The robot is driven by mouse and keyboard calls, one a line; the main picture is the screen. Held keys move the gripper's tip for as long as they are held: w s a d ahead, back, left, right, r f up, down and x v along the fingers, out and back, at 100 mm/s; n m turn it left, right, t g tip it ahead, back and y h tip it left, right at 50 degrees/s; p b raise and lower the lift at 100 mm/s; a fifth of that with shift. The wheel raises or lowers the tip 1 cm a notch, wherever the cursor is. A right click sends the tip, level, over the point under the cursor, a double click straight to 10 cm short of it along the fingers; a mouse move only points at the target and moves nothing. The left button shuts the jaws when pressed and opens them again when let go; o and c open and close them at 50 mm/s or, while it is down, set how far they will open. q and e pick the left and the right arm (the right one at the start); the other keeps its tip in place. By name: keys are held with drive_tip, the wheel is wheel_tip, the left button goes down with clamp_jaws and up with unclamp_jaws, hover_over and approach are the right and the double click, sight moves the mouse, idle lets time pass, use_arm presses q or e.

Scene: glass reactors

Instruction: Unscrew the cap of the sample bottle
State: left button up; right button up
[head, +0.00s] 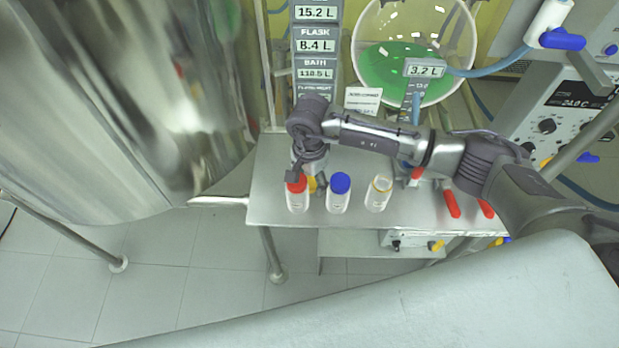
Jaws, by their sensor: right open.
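Three small white bottles stand in a row on a metal shelf (265,190). The left bottle (297,203) has a red cap (296,183). The middle bottle (338,203) has a blue cap (340,183). The right bottle (376,199) shows a yellowish ring at its top and seems to have no coloured cap. My right gripper (305,178) points down, open, its fingers at the red cap and partly in front of it. I cannot tell whether they touch it. My left gripper is not in view.
A large shiny metal vessel (120,110) fills the left. A glass flask with green liquid (400,70) and a column of readouts (315,45) stand behind the shelf. Red-handled valves (452,204) are to the right. The shelf's left front is clear.

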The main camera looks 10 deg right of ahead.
sight(310, 183)
drive_tip(key=shift+w+r+b, duration=0.1)
drive_tip(key=shift+r+b, duration=0.2)
drive_tip(key=shift+r, duration=0.2)
wheel_tip(310, 183, up, 11)
drive_tip(key=b, duration=0.2)
drive_tip(key=shift+r, duration=0.1)
